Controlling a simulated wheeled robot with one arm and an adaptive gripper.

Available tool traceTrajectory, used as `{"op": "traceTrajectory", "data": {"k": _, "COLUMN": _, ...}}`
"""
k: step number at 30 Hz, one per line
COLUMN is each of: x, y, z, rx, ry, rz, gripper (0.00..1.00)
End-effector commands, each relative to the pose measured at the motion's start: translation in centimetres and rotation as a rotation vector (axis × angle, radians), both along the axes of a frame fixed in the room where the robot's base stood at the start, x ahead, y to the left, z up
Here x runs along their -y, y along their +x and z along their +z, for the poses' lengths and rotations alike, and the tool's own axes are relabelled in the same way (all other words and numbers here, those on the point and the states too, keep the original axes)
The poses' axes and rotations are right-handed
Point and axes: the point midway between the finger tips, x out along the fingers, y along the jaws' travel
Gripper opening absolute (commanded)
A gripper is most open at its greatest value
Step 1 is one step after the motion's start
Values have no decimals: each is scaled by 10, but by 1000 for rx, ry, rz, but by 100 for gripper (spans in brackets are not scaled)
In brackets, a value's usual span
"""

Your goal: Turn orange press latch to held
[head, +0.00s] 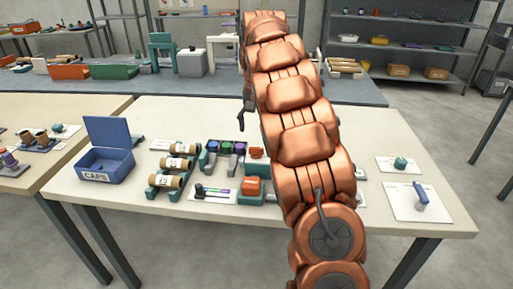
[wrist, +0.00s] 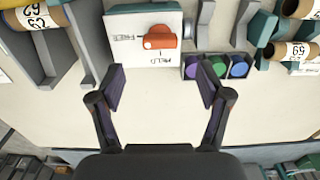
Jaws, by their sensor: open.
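The orange press latch (wrist: 161,37) sits on a white plate (wrist: 120,22) in the wrist view. Its pale-tipped end points left, towards the word FREE. The word HELD is printed upside down on the near side of the plate, below the latch. In the head view, an orange part (head: 257,153) beside the coloured caps appears to be this latch, partly behind my arm. My gripper (wrist: 162,88) is open and empty, with its fingers apart on the near side of the plate, not touching the latch. My arm hides most of the gripper in the head view.
Purple, green and blue caps (wrist: 214,67) stand right of the latch in the wrist view. Labelled rolls (wrist: 300,50) lie on holders to the right, and another (wrist: 35,15) at upper left. A blue CAPS bin (head: 105,165) stands at the table's left. Bare tabletop lies between my fingers.

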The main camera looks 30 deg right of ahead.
Motion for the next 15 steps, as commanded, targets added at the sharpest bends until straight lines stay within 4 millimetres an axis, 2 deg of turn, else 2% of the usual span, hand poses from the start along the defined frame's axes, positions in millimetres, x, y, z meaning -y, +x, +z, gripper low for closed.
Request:
{"op": "traceTrajectory", "data": {"k": 5, "x": 0, "y": 0, "z": -12, "rx": -2, "ry": 1, "rz": 0, "gripper": 77}}
{"op": "traceTrajectory", "data": {"k": 15, "x": 0, "y": 0, "z": -53, "rx": -2, "ry": -1, "rz": -1, "gripper": 77}}
